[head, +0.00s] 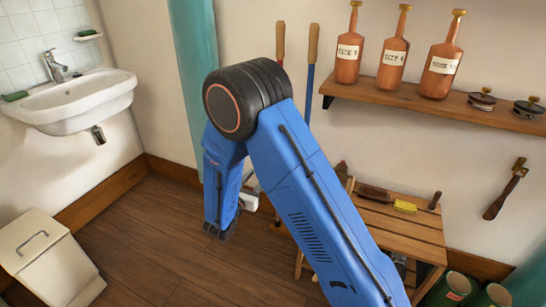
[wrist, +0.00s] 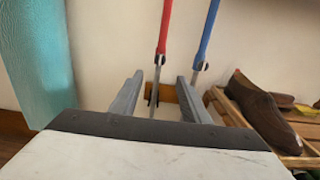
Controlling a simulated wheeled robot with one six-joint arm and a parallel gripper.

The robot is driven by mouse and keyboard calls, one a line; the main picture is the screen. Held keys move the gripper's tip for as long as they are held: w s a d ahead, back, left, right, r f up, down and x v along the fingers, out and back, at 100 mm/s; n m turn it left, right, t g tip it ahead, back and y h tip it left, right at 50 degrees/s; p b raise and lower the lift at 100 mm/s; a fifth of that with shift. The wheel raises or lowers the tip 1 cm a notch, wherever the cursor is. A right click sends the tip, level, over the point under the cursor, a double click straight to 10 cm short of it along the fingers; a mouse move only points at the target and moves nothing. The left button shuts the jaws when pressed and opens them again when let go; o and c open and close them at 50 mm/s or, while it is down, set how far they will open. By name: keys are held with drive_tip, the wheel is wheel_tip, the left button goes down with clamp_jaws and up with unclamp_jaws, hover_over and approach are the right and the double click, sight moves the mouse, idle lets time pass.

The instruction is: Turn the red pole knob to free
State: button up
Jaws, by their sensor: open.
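The red pole (wrist: 165,28) stands upright against the wall in the wrist view, with its dark knob (wrist: 160,59) where the red part meets a thinner grey rod. In the head view only the top of the red pole (head: 279,45) shows beside the arm; its knob is hidden. The blue pole (wrist: 208,30) stands just to the right, with a similar dark knob (wrist: 200,65). My gripper (wrist: 160,84) is open and empty. Its fingers point towards the poles, with the red pole's knob seen just beyond the gap and the blue pole beyond the right finger. The knob's setting is too small to read.
A slatted wooden bench (head: 405,225) with a brown shoe (wrist: 262,108) stands right of the poles. A shelf (head: 430,108) with bottles is above it. A teal curtain (wrist: 35,60) hangs left. A sink (head: 80,100) and bin (head: 50,260) are farther left; the floor between is clear.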

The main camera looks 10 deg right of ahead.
drive_tip(key=x, duration=1.5)
drive_tip(key=shift+w+d, duration=0.25)
drive_tip(key=shift+w, duration=0.05)
drive_tip(key=c, duration=1)
